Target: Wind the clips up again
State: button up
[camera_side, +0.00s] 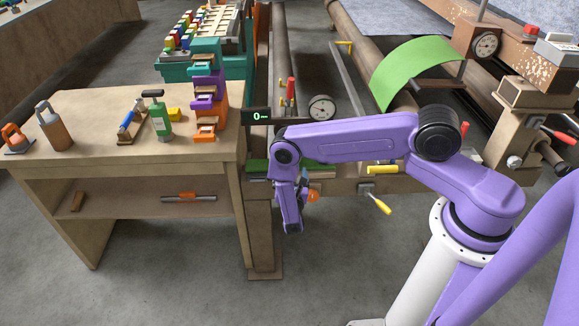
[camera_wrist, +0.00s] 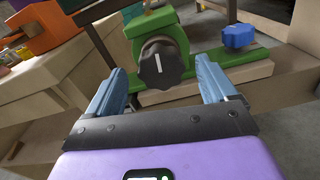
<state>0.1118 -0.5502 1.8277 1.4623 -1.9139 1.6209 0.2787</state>
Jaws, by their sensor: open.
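In the wrist view a dark ribbed knob (camera_wrist: 160,64) with a white mark sits on the front of a green housing (camera_wrist: 158,22). My gripper (camera_wrist: 161,72) is open, its two blue fingers left and right of the knob with gaps beside it; I cannot tell whether the tips reach its depth. In the side view my gripper (camera_side: 303,184) is low at the machine's near end, beside a small orange part (camera_side: 313,196); my arm hides much there. No clips can be made out for certain.
In the wrist view a blue knob (camera_wrist: 238,36) stands right of the housing on a green bar (camera_wrist: 232,55). In the side view the workbench (camera_side: 90,108) carries a green bottle-like tool (camera_side: 160,120) and a coloured stack (camera_side: 207,90). A yellow-handled lever (camera_side: 382,206) is right of my gripper.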

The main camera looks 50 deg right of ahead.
jog(key=shift+x, duration=1.9)
jog(key=shift+c, duration=0.3)
jog(key=c, duration=0.9)
jog(key=shift+n, duration=0.8)
jog(key=o, duration=1)
jog(key=shift+c, duration=0.2)
jog(key=shift+a, duration=0.1)
jog(key=v, duration=1.7)
jog(key=shift+s, duration=0.2)
